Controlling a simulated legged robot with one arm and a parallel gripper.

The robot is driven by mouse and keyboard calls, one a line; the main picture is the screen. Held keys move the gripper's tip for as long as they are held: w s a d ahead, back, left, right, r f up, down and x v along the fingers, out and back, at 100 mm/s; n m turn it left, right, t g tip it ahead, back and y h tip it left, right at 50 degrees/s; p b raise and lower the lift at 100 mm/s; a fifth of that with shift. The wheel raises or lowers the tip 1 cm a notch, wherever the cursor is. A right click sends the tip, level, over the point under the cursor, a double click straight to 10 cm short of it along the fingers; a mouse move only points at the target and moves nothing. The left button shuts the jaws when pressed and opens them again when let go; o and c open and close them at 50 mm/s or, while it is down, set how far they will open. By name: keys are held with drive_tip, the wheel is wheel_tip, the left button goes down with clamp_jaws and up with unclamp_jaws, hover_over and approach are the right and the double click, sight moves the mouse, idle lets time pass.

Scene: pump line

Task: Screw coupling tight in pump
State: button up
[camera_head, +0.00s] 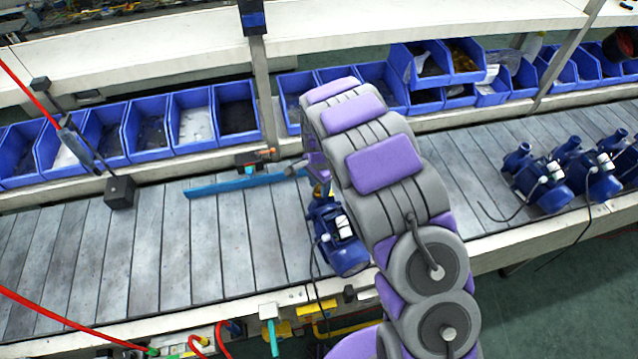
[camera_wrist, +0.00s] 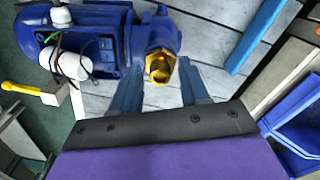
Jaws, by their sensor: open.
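A blue pump (camera_head: 340,238) with white parts lies on the grey slatted conveyor, partly hidden by my arm in the head view. In the wrist view the pump (camera_wrist: 100,45) is at the upper left. A brass coupling (camera_wrist: 160,66) sits at the pump's port, facing my gripper.
Several more blue pumps (camera_head: 545,178) stand on the conveyor (camera_head: 110,250) at the right. A long blue bar (camera_head: 240,184) lies behind my pump. Blue bins (camera_head: 150,125) line the back. The left stretch of conveyor is largely clear.

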drive_tip(key=shift+n, duration=1.7)
drive_tip(key=n, duration=0.3)
drive_tip(key=shift+n, duration=0.3)
drive_tip(key=shift+c, duration=0.3)
clamp_jaws()
